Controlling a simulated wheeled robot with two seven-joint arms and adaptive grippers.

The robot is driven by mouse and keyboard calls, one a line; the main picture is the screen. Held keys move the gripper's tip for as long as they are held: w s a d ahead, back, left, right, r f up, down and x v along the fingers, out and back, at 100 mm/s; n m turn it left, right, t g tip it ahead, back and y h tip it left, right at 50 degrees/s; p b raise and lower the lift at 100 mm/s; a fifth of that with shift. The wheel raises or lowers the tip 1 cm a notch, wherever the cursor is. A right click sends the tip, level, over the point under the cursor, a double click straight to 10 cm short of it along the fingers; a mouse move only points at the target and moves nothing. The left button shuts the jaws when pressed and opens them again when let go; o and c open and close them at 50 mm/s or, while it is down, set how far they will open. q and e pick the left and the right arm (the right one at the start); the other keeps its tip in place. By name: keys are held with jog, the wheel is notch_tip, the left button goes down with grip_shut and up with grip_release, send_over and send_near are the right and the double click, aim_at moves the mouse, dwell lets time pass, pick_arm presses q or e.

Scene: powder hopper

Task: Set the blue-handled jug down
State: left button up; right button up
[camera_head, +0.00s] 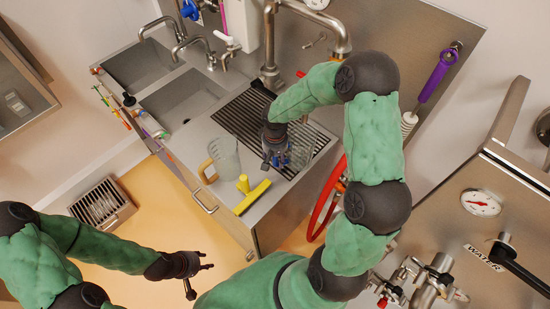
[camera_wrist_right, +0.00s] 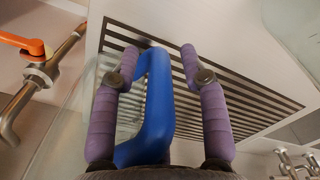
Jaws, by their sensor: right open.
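The clear jug (camera_head: 300,156) with the blue handle stands on the steel counter at the front edge of the slotted drain grate. Its blue handle (camera_wrist_right: 158,100) shows large in the right wrist view. My right gripper (camera_head: 276,160) is at the handle, pointing down. In the wrist view, its purple fingers (camera_wrist_right: 165,75) are open, one on each side of the handle, with gaps showing. Part of the jug is hidden behind my gripper in the head view. My left gripper (camera_head: 207,261) is away from the counter at the lower left, its fingers apart and empty.
A second clear jug (camera_head: 225,157) with a tan handle stands left of my right gripper. A yellow squeegee (camera_head: 251,195) lies at the counter's front edge. Sinks (camera_head: 182,99) are at left, with taps behind. A red hose (camera_head: 325,200) hangs right of the counter.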

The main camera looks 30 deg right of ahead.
notch_tip(320, 180, up, 12)
jog(key=shift+r+p, duration=0.1)
jog(key=shift+p, duration=0.5)
